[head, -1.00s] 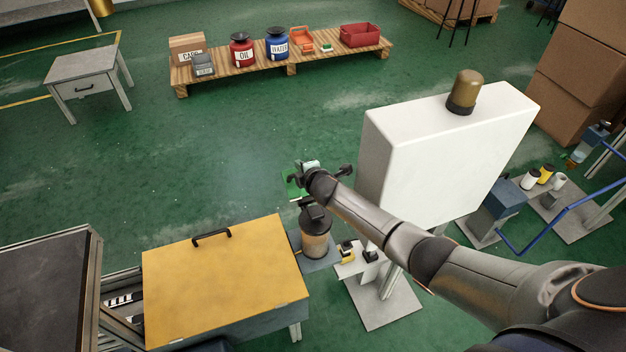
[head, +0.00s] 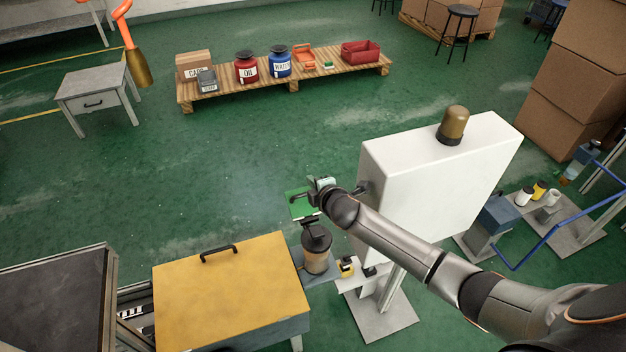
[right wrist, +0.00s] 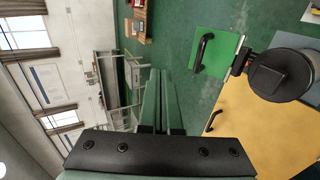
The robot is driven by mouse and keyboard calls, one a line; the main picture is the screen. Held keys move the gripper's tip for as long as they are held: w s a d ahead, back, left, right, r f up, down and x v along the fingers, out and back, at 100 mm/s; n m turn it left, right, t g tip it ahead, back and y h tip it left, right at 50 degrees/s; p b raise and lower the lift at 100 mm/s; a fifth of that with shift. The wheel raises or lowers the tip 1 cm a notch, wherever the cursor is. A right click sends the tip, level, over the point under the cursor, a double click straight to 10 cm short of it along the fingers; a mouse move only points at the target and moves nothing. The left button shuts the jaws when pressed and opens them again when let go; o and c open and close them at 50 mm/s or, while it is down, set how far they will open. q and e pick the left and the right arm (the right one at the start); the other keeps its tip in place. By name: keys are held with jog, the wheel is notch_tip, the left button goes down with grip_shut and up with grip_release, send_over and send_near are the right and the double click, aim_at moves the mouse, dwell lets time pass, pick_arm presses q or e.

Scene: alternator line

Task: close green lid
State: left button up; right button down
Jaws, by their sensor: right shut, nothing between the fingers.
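The green lid (head: 301,204) is a flat plate with a dark handle, beyond the dark-topped brown cylinder (head: 316,250). In the right wrist view the lid (right wrist: 222,70) shows its black bar handle (right wrist: 203,50), and a dark hinge-like part lies along its right edge. Its exact tilt is hard to tell. My right gripper (head: 322,183) is shut and empty, just above and right of the lid in the head view. In the right wrist view its fingers (right wrist: 160,80) are together, left of the lid and apart from the handle. My left gripper is not in view.
A yellow lid (head: 230,290) with a black handle covers a box at lower left. A pallet (head: 290,85) with jars and bins lies farther back. Green floor beyond the lid is clear.

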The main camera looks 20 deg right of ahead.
pick_arm(q)
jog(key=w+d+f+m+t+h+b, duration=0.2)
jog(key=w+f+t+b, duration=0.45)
jog(key=b, duration=1.95)
pick_arm(e)
jog(key=s+f+m+t, duration=0.4)
jog(key=s+f+m, duration=0.4)
jog(key=m, duration=1)
jog(key=b, duration=0.4)
send_over(304, 200)
jog(key=s, duration=0.5)
jog(key=f, duration=0.2)
jog(key=shift+a+f, duration=0.25)
jog(key=shift+f, duration=0.15)
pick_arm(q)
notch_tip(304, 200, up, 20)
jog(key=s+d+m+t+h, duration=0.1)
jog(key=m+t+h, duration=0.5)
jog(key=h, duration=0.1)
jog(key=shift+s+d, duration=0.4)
pick_arm(e)
jog(key=shift+w+f, duration=0.1)
